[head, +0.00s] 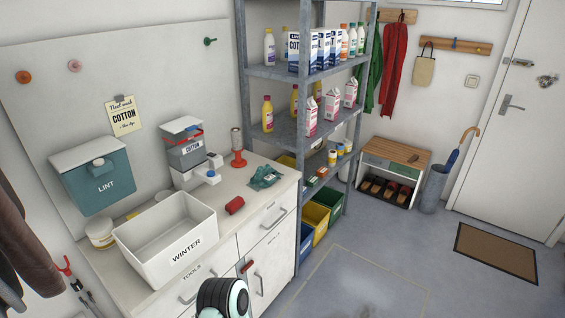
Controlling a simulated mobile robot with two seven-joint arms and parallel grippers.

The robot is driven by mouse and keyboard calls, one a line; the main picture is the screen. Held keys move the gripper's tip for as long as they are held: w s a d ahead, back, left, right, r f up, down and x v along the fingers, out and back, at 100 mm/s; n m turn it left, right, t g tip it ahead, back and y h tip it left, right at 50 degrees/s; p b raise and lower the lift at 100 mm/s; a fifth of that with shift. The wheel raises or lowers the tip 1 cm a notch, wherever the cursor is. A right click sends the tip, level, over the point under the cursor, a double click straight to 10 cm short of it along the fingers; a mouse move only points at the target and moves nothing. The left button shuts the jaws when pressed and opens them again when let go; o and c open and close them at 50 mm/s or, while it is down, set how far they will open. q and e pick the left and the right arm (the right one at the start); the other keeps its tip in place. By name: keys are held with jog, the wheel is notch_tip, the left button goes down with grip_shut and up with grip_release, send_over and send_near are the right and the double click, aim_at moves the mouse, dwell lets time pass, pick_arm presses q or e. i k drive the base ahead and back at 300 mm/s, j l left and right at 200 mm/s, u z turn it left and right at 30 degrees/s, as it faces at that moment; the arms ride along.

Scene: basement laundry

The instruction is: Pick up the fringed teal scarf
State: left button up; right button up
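A crumpled teal cloth, which looks like the fringed teal scarf (265,177), lies on the white counter (219,203) near its right back edge, in front of the metal shelf. Its fringe is too small to make out clearly. A rounded black, white and teal part of my own arm shows at the bottom edge, in front of the cabinet drawers and well apart from the scarf. No gripper fingers are visible in the head view.
Beside the scarf are a red roll (235,205) and an orange-based stand (238,159). A metal shelf (275,73) rises behind. The floor right of the cabinet is clear.

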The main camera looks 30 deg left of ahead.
aim_at(264, 175)
jog(key=i, duration=1.65)
jog(key=i+u, duration=0.1)
jog(key=i, duration=0.35)
jog(key=i+l+u, duration=0.15)
jog(key=i, duration=0.35)
jog(key=i+l+u, duration=0.1)
jog(key=i, duration=0.35)
jog(key=u, duration=1.75)
